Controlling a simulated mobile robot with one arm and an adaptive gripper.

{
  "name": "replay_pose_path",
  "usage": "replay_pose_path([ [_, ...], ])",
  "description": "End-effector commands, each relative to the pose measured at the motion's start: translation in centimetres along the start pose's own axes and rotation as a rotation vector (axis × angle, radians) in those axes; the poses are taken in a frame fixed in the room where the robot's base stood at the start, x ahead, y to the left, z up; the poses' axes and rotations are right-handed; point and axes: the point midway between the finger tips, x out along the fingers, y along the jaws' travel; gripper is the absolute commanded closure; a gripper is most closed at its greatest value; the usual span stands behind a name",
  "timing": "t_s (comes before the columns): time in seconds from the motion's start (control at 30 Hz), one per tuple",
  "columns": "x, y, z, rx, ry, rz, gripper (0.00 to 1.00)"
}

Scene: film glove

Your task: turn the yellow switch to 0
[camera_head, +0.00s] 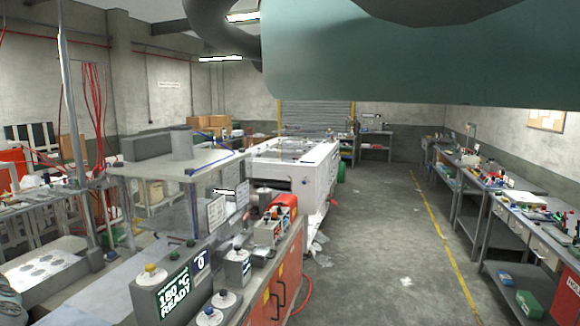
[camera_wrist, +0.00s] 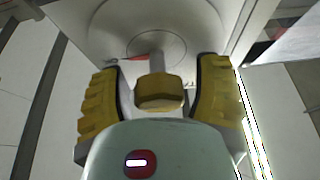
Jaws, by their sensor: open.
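In the head view a small yellow switch (camera_head: 150,268) stands on top of a grey control box (camera_head: 165,295) at the lower left; its front display reads 180 °C READY. A smaller panel beside it shows 0 (camera_head: 201,262). I cannot read the switch's own position. In the wrist view my gripper (camera_wrist: 159,75) is open, its two yellow fingers spread. A yellow block on a grey stem (camera_wrist: 159,92) shows between them, before a pale round disc (camera_wrist: 112,35). I cannot tell whether it is the switch. My gripper is out of the head view.
More small boxes with knobs stand by the control box, one with a blue knob (camera_head: 237,244). A red device (camera_head: 285,205) sits behind them. A white machine (camera_head: 315,180) stands in the middle. A long workbench (camera_head: 500,205) lines the right; the floor (camera_head: 370,250) between is mostly clear.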

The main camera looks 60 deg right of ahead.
Motion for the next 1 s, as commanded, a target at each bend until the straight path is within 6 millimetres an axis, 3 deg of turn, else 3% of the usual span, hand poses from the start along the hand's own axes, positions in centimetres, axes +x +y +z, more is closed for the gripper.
replay_pose_path([
  [0.07,0.02,-0.07,0.0,0.001,0.0,-0.001,0.46],
  [0.6,0.01,-0.04,-0.03,0.0,0.001,-0.001,1.0],
  [1.0,-0.03,-0.01,-0.1,-0.006,0.003,-0.004,1.0],
])
